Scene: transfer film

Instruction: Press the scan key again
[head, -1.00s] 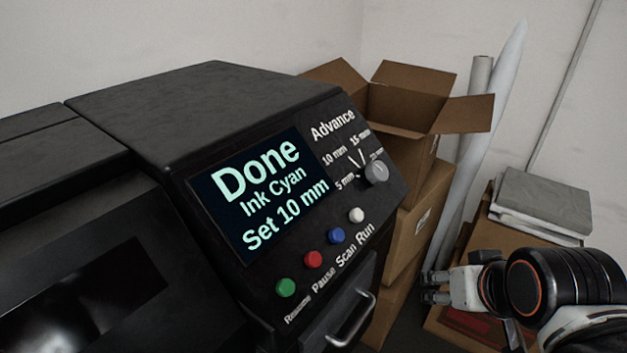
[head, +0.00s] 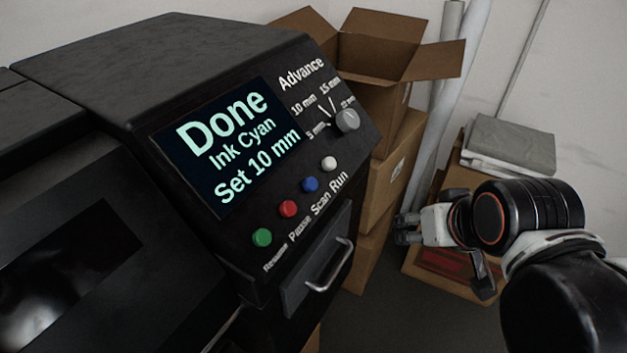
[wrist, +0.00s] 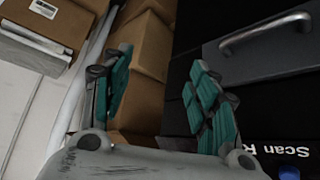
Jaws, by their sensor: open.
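The scan key is the blue button (head: 310,184) above the word Scan on the black machine's sloped panel (head: 335,165). It stands between the red Pause key (head: 288,209) and the white Run key (head: 329,163). My gripper (head: 404,229) is to the right of the panel, apart from the keys, and nothing is between its fingers. In the wrist view its teal-padded fingers (wrist: 165,90) are spread. The blue key (wrist: 289,174) shows there at the bottom right edge, partly cut off. The screen (head: 232,145) reads Done, Ink Cyan, Set 10 mm.
A green Resume key (head: 262,237) and a grey Advance knob (head: 347,120) are on the same panel. A metal drawer handle (head: 332,267) juts out below. Stacked cardboard boxes (head: 395,165) and leaning rolls (head: 436,100) stand behind my gripper.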

